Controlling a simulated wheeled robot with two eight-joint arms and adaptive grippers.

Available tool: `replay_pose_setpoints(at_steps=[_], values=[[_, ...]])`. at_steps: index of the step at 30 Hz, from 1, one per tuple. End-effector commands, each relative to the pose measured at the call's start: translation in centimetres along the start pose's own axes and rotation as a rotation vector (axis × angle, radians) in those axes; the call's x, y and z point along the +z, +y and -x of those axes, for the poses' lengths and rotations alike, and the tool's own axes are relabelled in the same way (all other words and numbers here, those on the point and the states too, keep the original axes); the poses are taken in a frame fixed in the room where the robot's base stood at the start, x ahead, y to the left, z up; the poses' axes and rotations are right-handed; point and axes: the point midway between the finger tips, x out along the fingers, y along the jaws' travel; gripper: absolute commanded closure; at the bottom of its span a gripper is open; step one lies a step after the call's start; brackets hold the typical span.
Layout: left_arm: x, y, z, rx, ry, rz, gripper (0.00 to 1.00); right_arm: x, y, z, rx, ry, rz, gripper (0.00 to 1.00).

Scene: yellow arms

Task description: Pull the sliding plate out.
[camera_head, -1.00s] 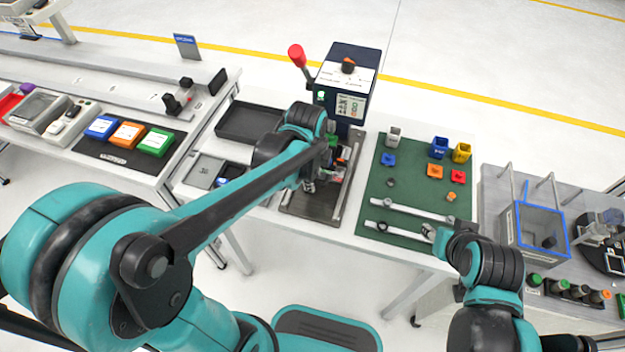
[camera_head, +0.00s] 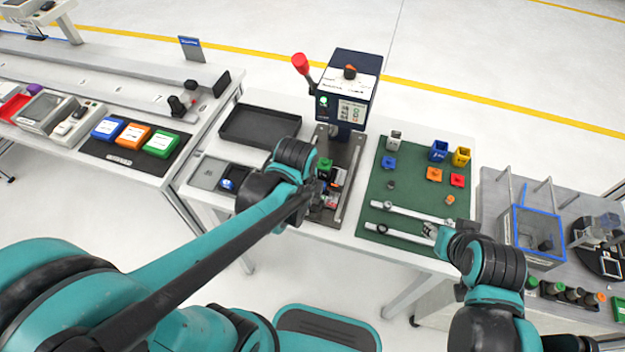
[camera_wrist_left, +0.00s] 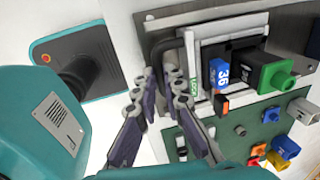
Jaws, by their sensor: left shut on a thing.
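The sliding plate (camera_wrist_left: 228,30) carries a green block (camera_head: 324,164) and a blue block marked 36 (camera_wrist_left: 219,73). It sits on the dark rail base (camera_head: 350,185) in front of the dark blue press machine (camera_head: 346,85). My left gripper (camera_head: 316,192) is at the plate's front end. In the left wrist view, my left gripper (camera_wrist_left: 165,80) is shut on the plate's black bar handle (camera_wrist_left: 160,48). My arm hides part of the plate in the head view. My right gripper (camera_head: 431,231) hovers by the green mat; its finger gap is too small to judge.
The green mat (camera_head: 405,190) to the right holds small coloured blocks, cups and two pale rods. A black tray (camera_head: 258,124) lies at left. The red lever (camera_head: 300,63) rises beside the machine. The floor before the table is open.

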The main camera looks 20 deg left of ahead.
Motion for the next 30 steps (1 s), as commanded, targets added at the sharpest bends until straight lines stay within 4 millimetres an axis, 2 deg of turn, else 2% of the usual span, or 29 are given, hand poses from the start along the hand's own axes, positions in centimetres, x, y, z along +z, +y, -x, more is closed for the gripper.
replay_pose_setpoints(at_steps=[3, 6, 10, 18, 19, 21, 30], values=[[0.0, 2.9, 0.9, 0.0, 0.0, -0.002, 1.0, -0.9, 0.0, 1.2, 0.0, 0.0, 0.0, 0.6], [0.1, 4.4, 1.1, -0.001, 0.0, -0.001, 1.0, -1.1, 0.0, 1.6, 0.0, 0.0, 0.0, 0.6], [0.1, 5.3, 1.0, 0.0, 0.0, 0.0, 1.0, -1.2, 0.0, 1.7, 0.0, 0.0, 0.0, 0.6], [0.1, 5.5, 0.9, 0.004, 0.0, 0.0, 1.0, -1.1, 0.0, 1.6, 0.0, 0.0, 0.0, 0.6], [0.1, 5.5, 0.9, 0.004, 0.0, 0.0, 0.83, -1.1, 0.0, 1.6, 0.0, 0.0, 0.0, 0.6], [0.1, 5.5, 0.9, 0.004, 0.0, 0.0, 0.69, -1.1, 0.0, 1.6, 0.0, 0.0, 0.0, 0.6], [0.1, 5.3, 1.0, 0.001, 0.0, 0.0, 0.69, -1.1, 0.0, 1.6, 0.0, 0.0, 0.0, 0.6]])
